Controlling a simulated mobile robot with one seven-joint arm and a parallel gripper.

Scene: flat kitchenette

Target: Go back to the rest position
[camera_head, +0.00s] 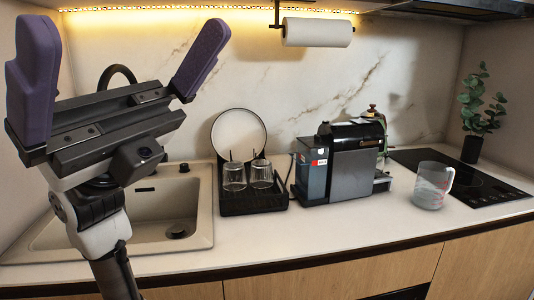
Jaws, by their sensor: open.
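My gripper (122,62) is raised at the upper left of the head view, in front of the sink and the back wall. Its two purple fingers are spread wide apart, and nothing shows between them. The black rail of the gripper and my wrist cover part of the sink (207,205) and most of the dark faucet (119,73). My gripper looks apart from everything on the counter.
A black dish rack (252,204) with two upturned glasses stands right of the sink, a round plate (238,134) behind it. Further right are a coffee machine (350,165), a clear measuring jug (432,187), a hob (480,188) and a plant (480,105). The front counter strip (330,240) is clear.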

